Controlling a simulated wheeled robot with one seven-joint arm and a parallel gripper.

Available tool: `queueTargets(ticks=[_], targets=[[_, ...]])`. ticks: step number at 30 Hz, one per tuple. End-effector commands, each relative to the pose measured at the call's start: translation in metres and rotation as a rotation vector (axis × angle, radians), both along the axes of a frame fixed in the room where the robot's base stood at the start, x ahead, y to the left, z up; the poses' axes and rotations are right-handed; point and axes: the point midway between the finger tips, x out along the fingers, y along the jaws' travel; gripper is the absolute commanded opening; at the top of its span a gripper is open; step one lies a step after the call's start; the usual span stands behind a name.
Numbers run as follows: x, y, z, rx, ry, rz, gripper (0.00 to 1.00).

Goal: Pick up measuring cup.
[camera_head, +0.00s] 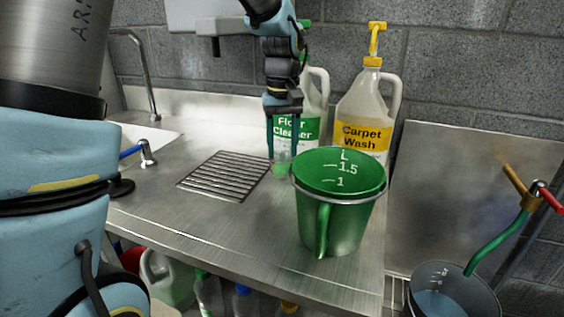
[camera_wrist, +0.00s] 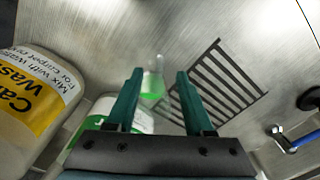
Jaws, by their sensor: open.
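A small clear measuring cup (camera_head: 282,170) with green contents stands on the steel counter, just left of the large green bucket. In the wrist view the cup (camera_wrist: 152,86) shows between my two fingers, farther out beyond the jaws. My gripper (camera_head: 284,153) points down above the cup, its fingers apart and nothing held. The gripper also shows in the wrist view (camera_wrist: 160,76). The bucket partly hides the area beside the cup in the head view, and I cannot tell the exact height gap.
The green bucket (camera_head: 322,221) stands close on the right. Floor Cleaner (camera_head: 314,127) and Carpet Wash (camera_head: 361,127) jugs stand close behind. A drain grate (camera_head: 225,175) lies left of the cup, with bare counter around it. A mop bucket (camera_head: 455,293) is lower right.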

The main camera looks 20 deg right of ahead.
Motion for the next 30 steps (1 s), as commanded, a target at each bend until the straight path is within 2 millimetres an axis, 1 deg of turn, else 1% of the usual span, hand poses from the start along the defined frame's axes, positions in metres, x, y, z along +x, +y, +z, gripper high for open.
queueTargets(ticks=[5, 12, 15, 23, 30], targets=[[0.000, 0.000, -0.012, 0.001, 0.001, 0.000, 0.53], [0.002, -0.001, -0.046, 0.002, 0.003, -0.001, 0.53], [0.002, -0.001, -0.055, 0.000, 0.001, 0.000, 0.53], [0.002, -0.001, -0.057, -0.001, 0.000, -0.001, 0.53], [0.002, -0.001, -0.057, -0.001, -0.001, -0.001, 0.26]])
